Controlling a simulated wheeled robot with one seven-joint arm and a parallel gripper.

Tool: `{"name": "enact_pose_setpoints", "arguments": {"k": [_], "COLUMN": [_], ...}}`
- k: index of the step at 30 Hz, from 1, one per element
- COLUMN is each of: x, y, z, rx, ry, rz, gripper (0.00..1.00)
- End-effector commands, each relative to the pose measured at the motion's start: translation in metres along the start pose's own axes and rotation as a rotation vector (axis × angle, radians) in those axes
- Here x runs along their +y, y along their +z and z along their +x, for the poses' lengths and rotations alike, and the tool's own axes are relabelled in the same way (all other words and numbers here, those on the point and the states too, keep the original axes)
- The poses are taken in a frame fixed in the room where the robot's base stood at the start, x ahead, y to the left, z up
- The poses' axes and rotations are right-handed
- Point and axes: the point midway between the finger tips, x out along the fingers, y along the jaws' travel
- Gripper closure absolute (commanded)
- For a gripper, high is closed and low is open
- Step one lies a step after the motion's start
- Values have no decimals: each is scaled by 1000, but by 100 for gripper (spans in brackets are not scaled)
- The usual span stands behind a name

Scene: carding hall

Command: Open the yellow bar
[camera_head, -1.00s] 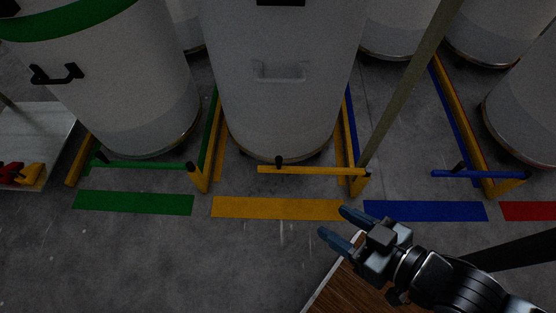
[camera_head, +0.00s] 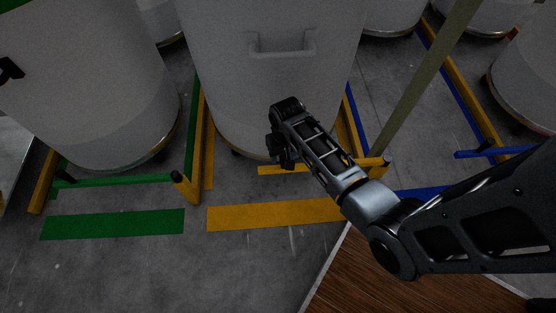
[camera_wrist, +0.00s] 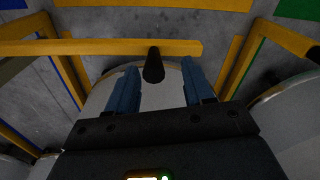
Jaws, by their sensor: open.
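The yellow bar (camera_head: 266,171) lies across the front of the middle bay, low before a large white can (camera_head: 262,85). Its right end meets a yellow post (camera_head: 376,168); its left end is free. My gripper (camera_wrist: 160,66) is open, with one blue finger on each side of the knob. I cannot tell whether either finger touches it.
A green bar (camera_head: 115,181) closes the left bay and a blue bar (camera_head: 480,153) is at the right. Yellow (camera_head: 265,217) and green (camera_head: 110,224) floor strips lie in front. A slanting pole (camera_head: 420,85) stands right of the middle bay. A wooden surface (camera_head: 385,285) is at front right.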

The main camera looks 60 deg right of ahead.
Motion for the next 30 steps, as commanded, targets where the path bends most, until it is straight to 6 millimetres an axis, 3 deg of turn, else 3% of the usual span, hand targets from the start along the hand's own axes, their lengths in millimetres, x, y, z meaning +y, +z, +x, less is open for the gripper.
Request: {"name": "enact_pose_setpoints", "arguments": {"k": [3,8,21,30], "x": [10,14,14,15], "y": [-11,-14,-11,-11], "z": [3,10,71,79], "rx": [-34,-50,-47,-46], "ry": [18,25,24,24], "rz": [20,27,25,25], "gripper": [48,48,48,48]}}
